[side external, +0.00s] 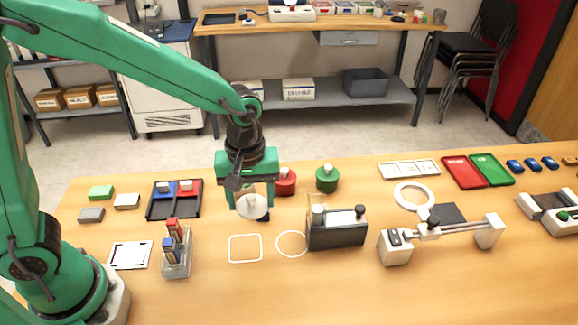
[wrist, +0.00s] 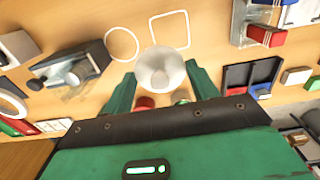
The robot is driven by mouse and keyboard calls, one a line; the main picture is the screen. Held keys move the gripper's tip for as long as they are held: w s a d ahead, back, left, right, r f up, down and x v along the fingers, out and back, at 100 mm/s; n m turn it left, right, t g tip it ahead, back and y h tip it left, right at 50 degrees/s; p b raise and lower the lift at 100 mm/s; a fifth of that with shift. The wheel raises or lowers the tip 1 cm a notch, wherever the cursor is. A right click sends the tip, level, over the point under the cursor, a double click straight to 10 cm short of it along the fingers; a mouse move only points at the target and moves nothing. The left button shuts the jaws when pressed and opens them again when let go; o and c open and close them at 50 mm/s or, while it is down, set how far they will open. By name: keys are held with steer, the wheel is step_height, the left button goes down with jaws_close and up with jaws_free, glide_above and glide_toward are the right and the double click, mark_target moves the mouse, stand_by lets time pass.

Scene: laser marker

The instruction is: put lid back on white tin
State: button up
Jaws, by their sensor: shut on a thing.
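My gripper (side external: 250,196) is shut on a pale white round piece, which looks like the lid (side external: 252,208). The lid hangs tilted between the fingers above the table. In the wrist view the lid (wrist: 160,68) shows as a white round shape between the two green fingers (wrist: 158,80). I cannot make out a separate white tin in either view. A small dark blue patch (side external: 265,214) shows just beyond the lid; I cannot tell what it is.
A red tin (side external: 286,184) and a green tin (side external: 327,180) with pale knobs stand behind, right of my gripper. A white square outline (side external: 245,248) and a circle outline (side external: 292,244) lie in front, empty. A grey block (side external: 337,232) stands right; a clear holder (side external: 177,255) stands left.

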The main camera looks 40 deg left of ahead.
steer(key=w+a+n, duration=0.4)
steer(key=w+a, duration=0.5)
steer(key=a, duration=0.4)
steer(key=shift+w+f+n, duration=0.25)
steer(key=shift+w+n, duration=0.15)
steer(key=shift+a+f, duration=0.1)
steer(key=shift+f, duration=0.05)
steer(key=shift+f, duration=3)
steer(key=shift+f, duration=0.2)
steer(key=o, duration=1.4)
steer(key=shift+r, duration=0.1)
